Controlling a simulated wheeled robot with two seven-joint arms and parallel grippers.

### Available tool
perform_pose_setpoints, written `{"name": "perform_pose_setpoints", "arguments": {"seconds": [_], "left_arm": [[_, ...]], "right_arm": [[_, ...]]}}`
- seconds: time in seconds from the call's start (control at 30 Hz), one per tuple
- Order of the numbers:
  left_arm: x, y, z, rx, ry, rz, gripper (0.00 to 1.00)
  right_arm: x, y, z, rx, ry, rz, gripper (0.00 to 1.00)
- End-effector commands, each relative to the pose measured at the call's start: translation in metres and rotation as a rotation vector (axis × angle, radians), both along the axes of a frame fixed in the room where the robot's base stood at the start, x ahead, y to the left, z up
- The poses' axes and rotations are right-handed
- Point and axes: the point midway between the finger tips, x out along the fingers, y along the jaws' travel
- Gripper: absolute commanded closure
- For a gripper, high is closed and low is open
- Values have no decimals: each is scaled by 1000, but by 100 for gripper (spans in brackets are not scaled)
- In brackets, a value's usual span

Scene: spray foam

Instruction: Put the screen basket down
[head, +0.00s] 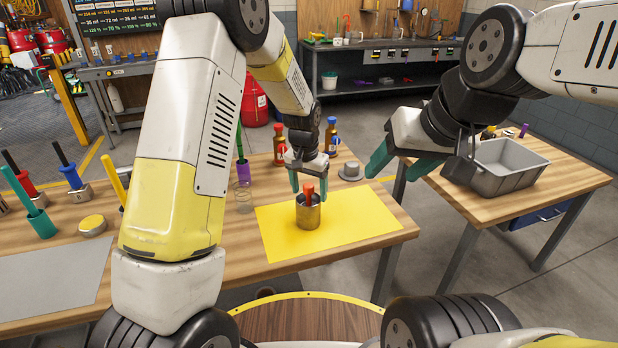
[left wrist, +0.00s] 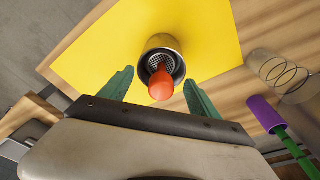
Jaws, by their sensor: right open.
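The screen basket has a red handle (head: 309,189) and sits inside a metal cup (head: 308,215) on the yellow mat (head: 350,215). In the left wrist view the red handle (left wrist: 162,86) points up at me, and the basket's mesh (left wrist: 157,63) shows inside the cup (left wrist: 149,46). My left gripper (head: 308,183) is over the cup, its green fingers spread on either side of the handle; the left wrist view (left wrist: 158,92) shows gaps on both sides. My right gripper (head: 403,163) is open and empty, in the air right of the mat.
Brown bottles (head: 331,137) and a grey lidded dish (head: 350,171) stand behind the mat. A wire coil (head: 243,195) and a purple-handled tool (head: 242,170) stand left of it. A grey metal tray (head: 509,166) lies on the right table. The mat's right half is bare.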

Motion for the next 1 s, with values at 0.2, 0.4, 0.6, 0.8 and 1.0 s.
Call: {"name": "perform_pose_setpoints", "arguments": {"seconds": [0.2,0.4,0.6,0.8,1.0], "left_arm": [[0,0,3,-1,-2,0,29],[-1,1,32,-3,-5,0,29],[-8,4,78,-2,-6,0,29],[-13,6,114,-1,-4,-1,29],[-17,9,132,-3,-3,2,29]], "right_arm": [[0,0,0,0,0,0,42],[0,0,0,0,0,0,42],[0,0,0,0,0,0,42],[0,0,0,0,0,0,42],[0,0,0,0,0,0,42]]}}
